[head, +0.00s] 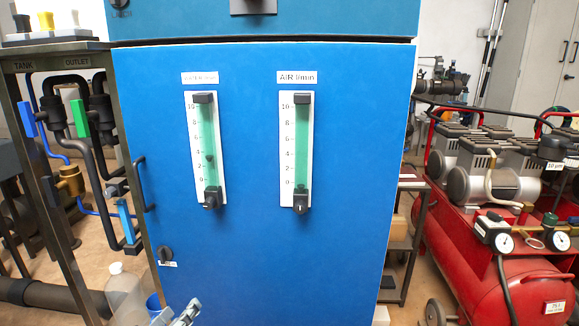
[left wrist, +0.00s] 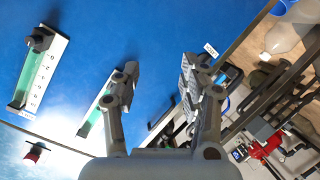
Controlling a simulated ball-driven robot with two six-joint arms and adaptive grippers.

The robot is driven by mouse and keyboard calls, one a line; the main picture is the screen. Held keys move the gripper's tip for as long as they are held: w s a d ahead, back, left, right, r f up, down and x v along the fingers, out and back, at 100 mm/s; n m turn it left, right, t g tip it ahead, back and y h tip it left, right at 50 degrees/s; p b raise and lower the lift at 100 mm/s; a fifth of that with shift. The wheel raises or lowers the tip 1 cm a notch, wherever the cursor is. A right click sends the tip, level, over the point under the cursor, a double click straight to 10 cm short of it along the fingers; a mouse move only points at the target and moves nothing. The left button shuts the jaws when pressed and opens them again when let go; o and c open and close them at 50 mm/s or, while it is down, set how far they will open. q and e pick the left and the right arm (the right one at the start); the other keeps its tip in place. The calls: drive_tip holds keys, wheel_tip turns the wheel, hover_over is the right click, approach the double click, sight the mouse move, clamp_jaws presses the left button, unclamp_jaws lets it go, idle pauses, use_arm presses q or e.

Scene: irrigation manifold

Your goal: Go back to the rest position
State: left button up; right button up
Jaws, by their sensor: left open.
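My left gripper (head: 182,314) shows only in part at the bottom edge of the head view, low in front of the blue cabinet (head: 250,255). In the left wrist view the left gripper (left wrist: 160,80) is open, its two fingers apart with nothing between them. The blue door lies beyond the fingers, and they appear apart from it. My right gripper is in neither view.
The door carries a left flow meter (head: 208,150), an AIR flow meter (head: 297,150) and a black knob (head: 166,254). A pipe rack with a green handle (head: 79,118) stands left. A plastic bottle (head: 123,290) stands low left. A red compressor (head: 530,290) stands right.

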use_arm(q)
drive_tip(key=s+a+f+m+g+p, duration=0.15)
drive_tip(key=s+f+g, duration=0.25)
drive_tip(key=s+f, duration=0.6)
drive_tip(key=s+a+f+m+g, duration=0.2)
drive_tip(key=s+f+g, duration=0.1)
drive_tip(key=s+f, duration=0.75)
drive_tip(key=s+a+f+m+g, duration=0.1)
drive_tip(key=s+f, duration=0.3)
drive_tip(key=s, duration=0.5)
drive_tip(key=s+a+f+m+g+y, duration=0.1)
drive_tip(key=s+a+f+g, duration=0.2)
drive_tip(key=s, duration=0.6)
drive_tip(key=s+a+f+m+g+y+p, duration=0.1)
drive_tip(key=s+a+f+g, duration=0.2)
drive_tip(key=s, duration=0.6)
wheel_tip(320, 180, down, 2)
drive_tip(key=shift+s+f+m, duration=0.25)
drive_tip(key=shift+s+m, duration=0.1)
drive_tip(key=shift+s, duration=0.05)
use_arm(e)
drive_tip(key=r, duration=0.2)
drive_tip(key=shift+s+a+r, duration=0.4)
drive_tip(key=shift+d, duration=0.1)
use_arm(q)
drive_tip(key=shift+w, duration=0.1)
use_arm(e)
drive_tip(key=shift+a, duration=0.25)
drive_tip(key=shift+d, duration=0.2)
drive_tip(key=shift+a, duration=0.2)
